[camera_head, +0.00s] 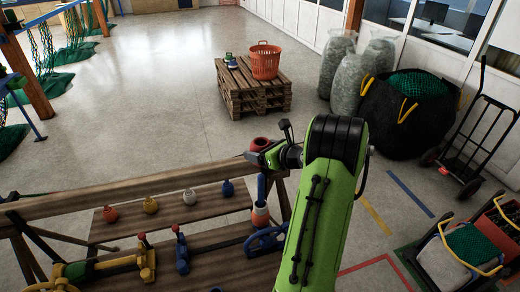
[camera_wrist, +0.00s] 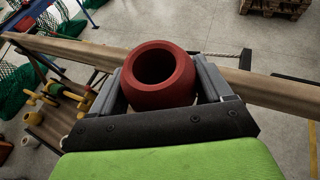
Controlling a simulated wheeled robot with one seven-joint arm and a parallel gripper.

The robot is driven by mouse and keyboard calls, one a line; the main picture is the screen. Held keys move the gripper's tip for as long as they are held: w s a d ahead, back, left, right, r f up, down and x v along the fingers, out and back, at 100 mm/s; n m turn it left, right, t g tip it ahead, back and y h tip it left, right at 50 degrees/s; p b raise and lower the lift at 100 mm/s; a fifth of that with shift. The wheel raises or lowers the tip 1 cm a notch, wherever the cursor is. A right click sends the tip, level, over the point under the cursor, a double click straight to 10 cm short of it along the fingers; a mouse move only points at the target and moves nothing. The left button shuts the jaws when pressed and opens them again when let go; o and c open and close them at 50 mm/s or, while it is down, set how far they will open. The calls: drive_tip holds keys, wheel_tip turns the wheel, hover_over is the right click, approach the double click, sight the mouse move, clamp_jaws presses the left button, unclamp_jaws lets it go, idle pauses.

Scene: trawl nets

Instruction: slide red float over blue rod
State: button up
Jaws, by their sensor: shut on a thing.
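The red float (camera_head: 260,144) is a round ring with a wide hole, held upright in my gripper (camera_head: 265,156). In the wrist view the red float (camera_wrist: 160,97) sits between the two grey fingers of my gripper (camera_wrist: 163,72), its dark hole facing up. No rod shows inside the hole. The blue rod (camera_head: 261,187) stands upright below the gripper in the head view. Its top is hidden behind the gripper, so I cannot tell whether the float touches it. A white and orange-red float (camera_head: 260,214) sits around the rod's lower part.
A wooden rack with a long beam (camera_head: 130,189) stands around the rod. Small floats, orange (camera_head: 110,214), yellow (camera_head: 150,206) and blue (camera_head: 227,188), sit on its plank. A blue handwheel (camera_head: 266,242) is beside the rod's foot. A pallet stack (camera_head: 250,98) stands on open floor beyond.

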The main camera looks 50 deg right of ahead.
sight(261, 175)
drive_tip(key=shift+s+f, duration=0.15)
drive_tip(key=shift+f, duration=0.15)
drive_tip(key=shift+w+f+b, duration=0.2)
drive_tip(key=shift+f+b, duration=0.3)
drive_tip(key=shift+f, duration=0.65)
wheel_tip(261, 175, down, 2)
drive_tip(key=shift+s+f+b, duration=0.1)
drive_tip(key=shift+b, duration=1.1)
drive_tip(key=shift+f+b, duration=0.6)
drive_tip(key=shift+f, duration=0.8)
drive_tip(key=o, duration=1)
drive_tip(key=v, duration=1.5)
drive_tip(key=shift+s+r+b, duration=0.15)
drive_tip(key=shift+s+b, duration=0.25)
